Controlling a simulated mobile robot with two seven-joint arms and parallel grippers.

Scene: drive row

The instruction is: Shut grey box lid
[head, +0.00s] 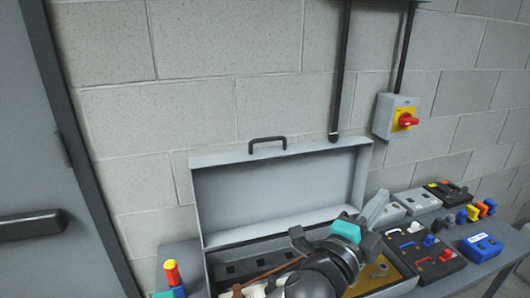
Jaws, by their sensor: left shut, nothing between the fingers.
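The grey box (207,270) stands on the bench with its lid (275,190) open. The lid stands upright at the back, near the block wall, with a black handle (267,142) on its top edge. My left gripper (378,203) is shut and empty, in front of the box's right end. It overlaps the lower right corner of the lid in the picture; I cannot tell whether it touches. My left arm hides part of the box's inside, where a brown-handled item and a yellowish panel show. My right gripper is not in view.
Right of the box are black and grey devices (425,250), a blue device (481,247) and several coloured plugs (475,211). A red and yellow item (172,272) stands at left. A red-knobbed switch (397,116) is on the wall. A grey door (40,150) is at far left.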

